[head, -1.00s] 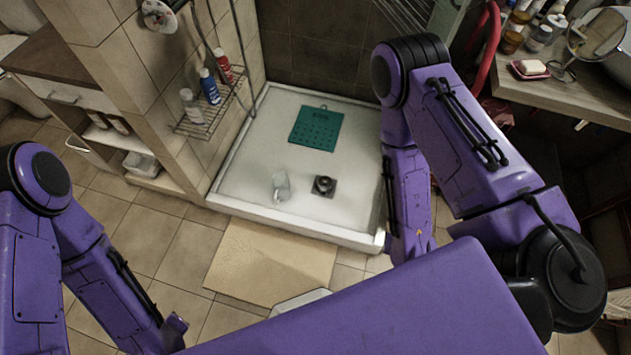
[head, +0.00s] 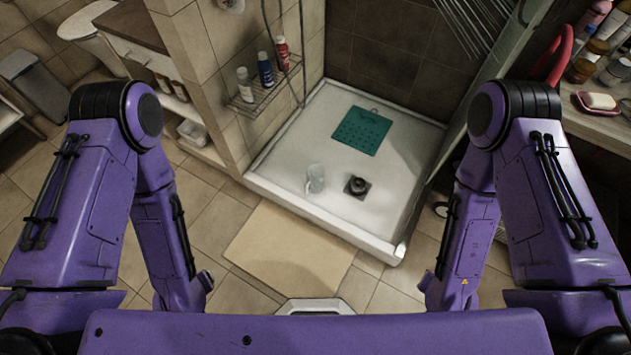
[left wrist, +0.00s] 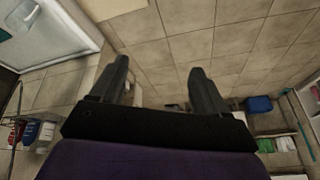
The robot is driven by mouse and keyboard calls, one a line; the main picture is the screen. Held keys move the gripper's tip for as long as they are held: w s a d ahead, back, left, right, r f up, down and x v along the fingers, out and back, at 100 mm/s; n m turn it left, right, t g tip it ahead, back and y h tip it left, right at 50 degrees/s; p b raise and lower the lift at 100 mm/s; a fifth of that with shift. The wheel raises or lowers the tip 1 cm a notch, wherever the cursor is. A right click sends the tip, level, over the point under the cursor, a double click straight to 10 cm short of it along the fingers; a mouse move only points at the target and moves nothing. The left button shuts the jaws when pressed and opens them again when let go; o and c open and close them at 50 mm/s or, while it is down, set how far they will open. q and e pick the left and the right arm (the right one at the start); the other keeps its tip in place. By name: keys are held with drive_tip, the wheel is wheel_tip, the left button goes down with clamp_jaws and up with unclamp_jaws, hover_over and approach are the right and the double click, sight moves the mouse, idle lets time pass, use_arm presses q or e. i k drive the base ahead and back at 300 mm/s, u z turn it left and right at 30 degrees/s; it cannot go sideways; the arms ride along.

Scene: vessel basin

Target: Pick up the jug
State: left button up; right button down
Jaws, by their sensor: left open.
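The jug (head: 315,179) is a small clear, see-through vessel standing in the white shower basin (head: 290,201), towards its front left. A clear shape that looks like the jug (left wrist: 18,20) also shows at the top left corner of the left wrist view, partly cut off. My left gripper (left wrist: 158,78) is open and empty, its two dark fingers apart above the tiled floor, well away from the jug. In the head view both my arms hang at the sides, with the grippers hidden. My right gripper is not in view.
A dark drain piece (head: 357,187) lies just right of the jug, and a green mat (head: 361,131) lies behind. A wire rack (head: 262,98) with bottles hangs on the left wall. A beige mat (head: 290,250) lies before the basin's raised rim. A cluttered counter is at right.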

sight(314, 172)
drive_tip(key=k, duration=0.6)
drive_tip(key=z, duration=0.15)
drive_tip(key=i, duration=1.05)
drive_tip(key=z, duration=0.7)
